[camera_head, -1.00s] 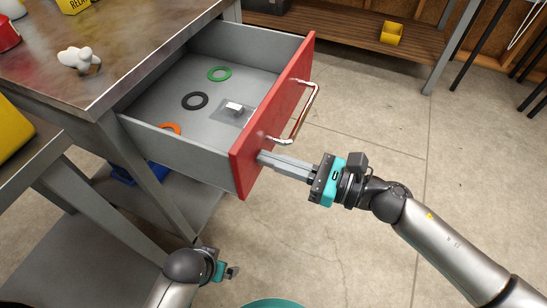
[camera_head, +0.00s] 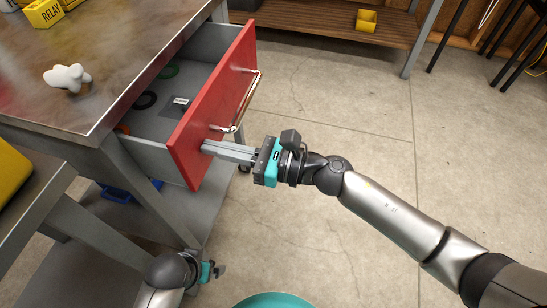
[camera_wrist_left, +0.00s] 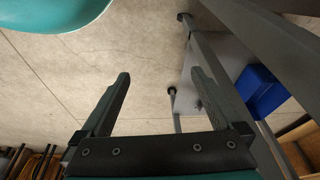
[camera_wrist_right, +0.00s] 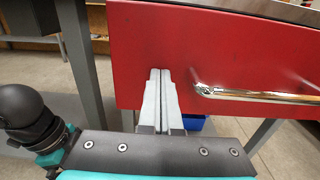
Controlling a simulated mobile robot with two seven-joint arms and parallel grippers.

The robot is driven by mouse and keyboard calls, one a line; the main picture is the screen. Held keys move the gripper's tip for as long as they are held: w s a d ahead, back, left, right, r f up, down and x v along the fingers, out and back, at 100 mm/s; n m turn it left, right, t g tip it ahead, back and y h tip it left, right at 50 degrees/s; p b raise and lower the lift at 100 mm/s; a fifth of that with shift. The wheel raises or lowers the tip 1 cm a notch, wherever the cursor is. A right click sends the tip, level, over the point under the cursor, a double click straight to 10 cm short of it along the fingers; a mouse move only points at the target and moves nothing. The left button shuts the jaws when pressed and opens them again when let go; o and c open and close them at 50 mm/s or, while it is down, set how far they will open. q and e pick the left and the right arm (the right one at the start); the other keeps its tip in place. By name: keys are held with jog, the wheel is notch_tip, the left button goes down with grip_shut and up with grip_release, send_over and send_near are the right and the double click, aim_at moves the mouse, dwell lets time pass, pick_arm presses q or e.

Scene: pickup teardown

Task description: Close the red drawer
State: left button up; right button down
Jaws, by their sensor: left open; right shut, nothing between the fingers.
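The red drawer (camera_head: 212,108) is partly open, sticking out from under the metal workbench top. Its chrome handle (camera_head: 241,105) is on the red front, and it also shows in the right wrist view (camera_wrist_right: 245,95). My right gripper (camera_head: 205,147) is shut and empty. Its fingertips are against or very close to the red front, below the near end of the handle. In the right wrist view the shut fingers (camera_wrist_right: 160,75) point at the red panel, left of the handle. My left gripper (camera_wrist_left: 160,85) is open and empty, low beside the bench, with bare floor between its fingers.
A white figure (camera_head: 68,77) stands on the workbench (camera_head: 110,50). A blue bin (camera_head: 118,191) is below.

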jog(key=x, duration=1)
jog(key=shift+a+b, duration=0.15)
jog(key=shift+b, duration=0.25)
jog(key=shift+w+a, duration=0.2)
jog(key=shift+a, duration=0.35)
pick_arm(q)
jog(key=shift+w+d+r, duration=0.1)
jog(key=shift+d+r, duration=0.1)
jog(key=shift+r, duration=0.75)
pick_arm(e)
jog(key=shift+a+r, duration=0.1)
pick_arm(q)
jog(key=shift+f, duration=0.1)
